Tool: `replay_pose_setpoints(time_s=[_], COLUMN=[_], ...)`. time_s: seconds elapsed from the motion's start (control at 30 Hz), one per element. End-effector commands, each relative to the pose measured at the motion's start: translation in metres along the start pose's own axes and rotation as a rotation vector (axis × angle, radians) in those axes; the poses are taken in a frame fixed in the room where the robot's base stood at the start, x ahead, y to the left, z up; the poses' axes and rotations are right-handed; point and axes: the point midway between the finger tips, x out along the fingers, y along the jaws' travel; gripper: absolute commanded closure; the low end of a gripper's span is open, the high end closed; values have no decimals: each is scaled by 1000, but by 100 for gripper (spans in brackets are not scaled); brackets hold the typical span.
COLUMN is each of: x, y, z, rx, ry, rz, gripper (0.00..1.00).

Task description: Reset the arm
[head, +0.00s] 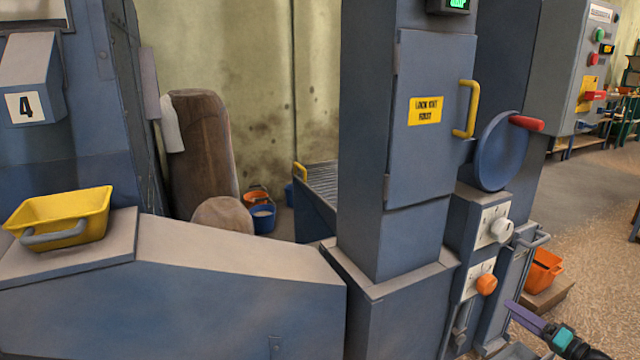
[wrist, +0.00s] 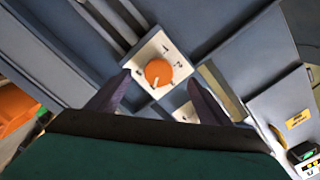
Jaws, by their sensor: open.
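My gripper (wrist: 155,98) is open and empty in the wrist view. Its two dark purple fingers stand apart, with an orange knob (wrist: 158,72) on a white numbered plate showing between and beyond them. Whether the fingers touch the plate cannot be told from this view, but in the head view my gripper (head: 525,318) is at the lower right, apart from the machine's orange knob (head: 487,284). My arm enters from the bottom right corner there.
A blue-grey cabinet (head: 425,150) has a yellow handle (head: 467,108), a blue handwheel (head: 500,152) and a white knob (head: 502,229). An orange bin (head: 543,270) stands behind the gripper. A yellow bucket (head: 62,214) sits at left. Open floor (head: 590,200) lies at right.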

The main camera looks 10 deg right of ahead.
Motion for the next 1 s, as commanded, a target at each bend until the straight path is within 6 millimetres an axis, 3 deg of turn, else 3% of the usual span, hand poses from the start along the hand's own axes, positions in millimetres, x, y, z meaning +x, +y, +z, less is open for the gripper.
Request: replay_pose_setpoints(time_s=[0.17, 0.3, 0.5, 0.73, 1.0], x=[41, 75, 111, 133, 134], y=[-15, -28, -49, -79, -117], z=[45, 95, 171, 256, 349], rx=[68, 130, 203, 262, 292], ry=[-122, -251, -438, -651, -892], rz=[19, 49, 105, 183, 296], gripper=[28, 28, 28, 28, 28])
